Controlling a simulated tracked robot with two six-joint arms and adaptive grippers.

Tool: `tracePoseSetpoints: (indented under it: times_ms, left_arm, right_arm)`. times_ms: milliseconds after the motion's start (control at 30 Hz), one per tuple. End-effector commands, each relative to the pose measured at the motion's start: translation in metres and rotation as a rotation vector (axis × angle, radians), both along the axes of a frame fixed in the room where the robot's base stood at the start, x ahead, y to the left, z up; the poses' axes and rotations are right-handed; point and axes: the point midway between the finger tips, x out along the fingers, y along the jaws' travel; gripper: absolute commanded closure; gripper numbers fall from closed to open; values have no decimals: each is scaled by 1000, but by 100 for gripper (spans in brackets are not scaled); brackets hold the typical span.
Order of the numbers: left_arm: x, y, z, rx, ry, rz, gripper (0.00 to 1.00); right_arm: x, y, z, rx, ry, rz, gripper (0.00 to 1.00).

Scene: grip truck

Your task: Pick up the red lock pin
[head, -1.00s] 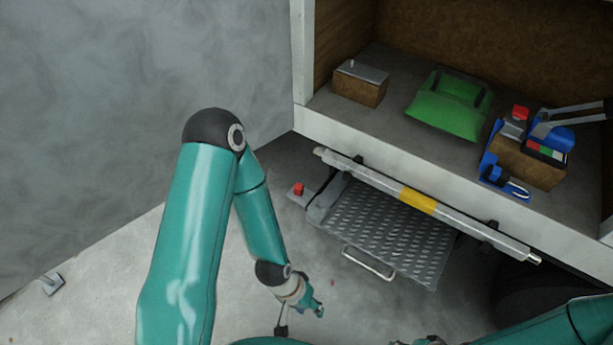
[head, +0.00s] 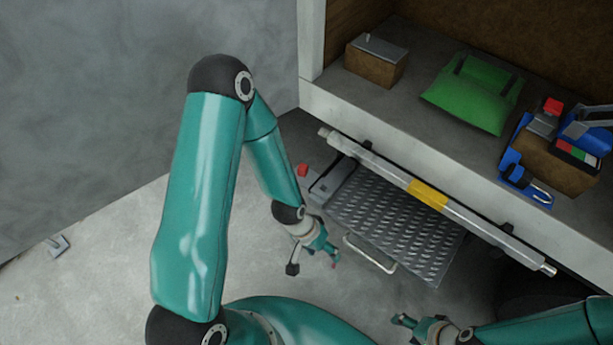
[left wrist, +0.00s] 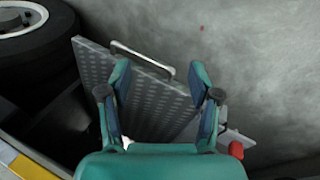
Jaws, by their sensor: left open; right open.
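A small red speck (head: 333,266) lies on the concrete floor below my left gripper; it also shows at the top of the left wrist view (left wrist: 202,28). A larger red block or knob (head: 303,170) sits at the left end of the folding metal step; it shows at lower right in the left wrist view (left wrist: 236,149). I cannot tell which is the lock pin. My left gripper (head: 331,248) is open and empty, in front of the step's left corner; its spread fingers show in the left wrist view (left wrist: 160,70). My right gripper (head: 402,330) is open at the bottom edge.
The checkered metal step (head: 400,225) has a handle (head: 368,255) and a bar with a yellow band (head: 428,194) above it. The truck bed holds a green bag (head: 472,95), a brown box (head: 375,65) and blue tools (head: 515,165). A tire (left wrist: 35,35) shows in the wrist view.

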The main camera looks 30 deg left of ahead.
Motion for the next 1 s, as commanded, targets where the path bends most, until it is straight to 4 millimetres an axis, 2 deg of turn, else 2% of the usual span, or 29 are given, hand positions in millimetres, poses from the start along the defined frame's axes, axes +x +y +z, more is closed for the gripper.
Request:
tracePoseSetpoints:
  times_ms: [33,67,167,233,300,400,500,567,667,1000]
  left_arm:
    - [27,15,-16,10,-43,4,38]
    - [42,23,-17,20,-63,4,38]
    - [92,66,-16,94,-132,34,38]
    - [119,95,-6,140,-174,5,38]
    - [141,131,7,217,-207,20,38]
    - [160,177,28,324,-242,55,38]
    - [169,204,43,392,-259,84,38]
    - [173,213,44,412,-263,92,38]
    - [178,217,36,421,-262,95,38]
    - [204,221,-30,417,-261,94,38]
  right_arm:
    - [0,0,-28,0,1,0,38]
    - [0,0,-38,0,1,0,38]
    - [0,0,-70,0,1,0,38]
    - [0,0,-91,0,1,0,38]
    - [0,0,-107,0,1,0,38]
    - [0,0,-123,0,1,0,38]
    - [0,0,-131,0,1,0,38]
    - [0,0,-132,0,1,0,38]
    - [0,0,-134,0,0,0,38]
    - [0,0,-145,0,1,0,38]
